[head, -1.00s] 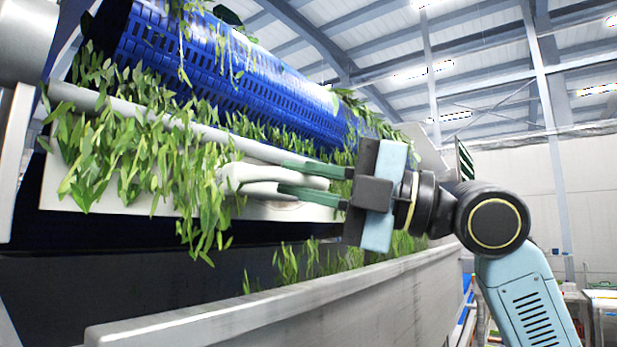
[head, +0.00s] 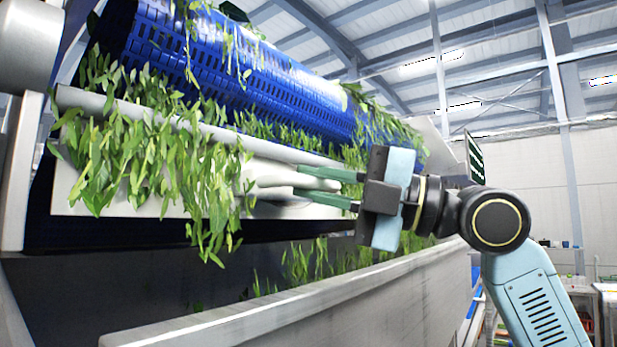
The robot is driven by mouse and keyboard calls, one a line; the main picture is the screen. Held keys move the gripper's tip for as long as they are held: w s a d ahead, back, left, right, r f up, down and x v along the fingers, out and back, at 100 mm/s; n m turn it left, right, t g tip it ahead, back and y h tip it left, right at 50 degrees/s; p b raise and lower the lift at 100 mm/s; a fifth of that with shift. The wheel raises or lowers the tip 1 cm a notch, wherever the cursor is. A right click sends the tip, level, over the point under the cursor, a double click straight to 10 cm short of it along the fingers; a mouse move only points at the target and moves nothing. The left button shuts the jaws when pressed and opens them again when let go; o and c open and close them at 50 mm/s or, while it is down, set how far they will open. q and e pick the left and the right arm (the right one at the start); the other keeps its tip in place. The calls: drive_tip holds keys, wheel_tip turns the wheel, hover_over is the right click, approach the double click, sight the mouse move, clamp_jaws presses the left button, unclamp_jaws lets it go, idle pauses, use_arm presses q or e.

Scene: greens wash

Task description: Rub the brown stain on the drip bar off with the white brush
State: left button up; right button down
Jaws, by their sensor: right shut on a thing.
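The white brush (head: 268,174) is held level in my right gripper (head: 305,182). The gripper's green fingers are shut on it from above and below. The brush lies in front of a pale flat strip below the blue belt, which looks like the drip bar (head: 75,190). Hanging leaves are at the brush's left end. I cannot tell whether the brush touches the bar. I cannot make out the brown stain clearly; brush, fingers and leaves cover parts of the bar. My left gripper is not in view.
A perforated blue belt drum (head: 215,65) with clinging leaves (head: 150,150) rises above the bar, behind a round grey rail (head: 90,100). A grey trough wall (head: 290,295) runs along the front below my right arm. Leaves lie beyond the wall.

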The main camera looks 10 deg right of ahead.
drive_tip(key=shift+w+d+p, duration=1.4)
drive_tip(key=shift+w+d, duration=3.1)
drive_tip(key=shift+d, duration=1.1)
drive_tip(key=shift+s+a+b, duration=0.65)
drive_tip(key=shift+s+a, duration=0.6)
drive_tip(key=shift+a, duration=0.3)
drive_tip(key=shift+s+a+b, duration=0.65)
drive_tip(key=shift+s+a, duration=0.55)
drive_tip(key=shift+a, duration=0.4)
drive_tip(key=shift+s+a+b, duration=0.65)
drive_tip(key=shift+s+a, duration=0.6)
drive_tip(key=shift+a, duration=0.3)
drive_tip(key=shift+s+a, duration=0.75)
drive_tip(key=shift+a, duration=0.2)
drive_tip(key=shift+s+a, duration=0.7)
drive_tip(key=shift+a, duration=0.25)
drive_tip(key=shift+s+d, duration=0.1)
drive_tip(key=shift+s+d+b, duration=0.35)
drive_tip(key=shift+s+d, duration=0.55)
drive_tip(key=shift+s, duration=0.25)
drive_tip(key=shift+s+d+b, duration=0.3)
drive_tip(key=shift+s+d, duration=0.55)
drive_tip(key=shift+s, duration=0.3)
